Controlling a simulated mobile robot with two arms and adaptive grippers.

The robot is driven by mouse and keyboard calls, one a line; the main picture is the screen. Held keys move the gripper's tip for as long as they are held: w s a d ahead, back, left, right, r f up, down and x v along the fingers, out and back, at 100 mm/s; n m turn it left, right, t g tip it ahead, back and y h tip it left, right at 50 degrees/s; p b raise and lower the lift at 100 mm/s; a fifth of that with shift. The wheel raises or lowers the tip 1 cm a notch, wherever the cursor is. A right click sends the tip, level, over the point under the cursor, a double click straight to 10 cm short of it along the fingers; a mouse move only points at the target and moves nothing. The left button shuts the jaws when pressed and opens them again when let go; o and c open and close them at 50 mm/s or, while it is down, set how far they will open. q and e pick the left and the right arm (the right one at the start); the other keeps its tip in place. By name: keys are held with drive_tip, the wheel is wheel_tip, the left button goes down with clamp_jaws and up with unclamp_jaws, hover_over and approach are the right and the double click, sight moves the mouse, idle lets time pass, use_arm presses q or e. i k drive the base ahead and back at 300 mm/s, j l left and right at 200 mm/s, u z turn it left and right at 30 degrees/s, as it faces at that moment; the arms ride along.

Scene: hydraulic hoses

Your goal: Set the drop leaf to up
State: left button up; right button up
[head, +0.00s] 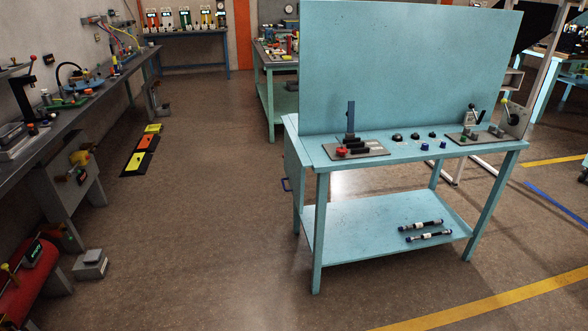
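A light blue workbench (410,155) stands right of centre in the head view. A light blue panel (294,168) hangs down at its left end, below the tabletop, and looks like the drop leaf in its lowered position. Neither of my grippers is in view.
A tall blue back panel (405,68) rises from the workbench. Its top carries a plate with a red knob (341,152) and fittings; two hoses (425,230) lie on its lower shelf. A long grey bench (85,85) lines the left wall.

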sight(295, 172)
drive_tip(key=j+z, duration=0.15)
drive_tip(key=j, duration=0.3)
drive_tip(key=i+z, duration=0.35)
drive_tip(key=i, duration=0.65)
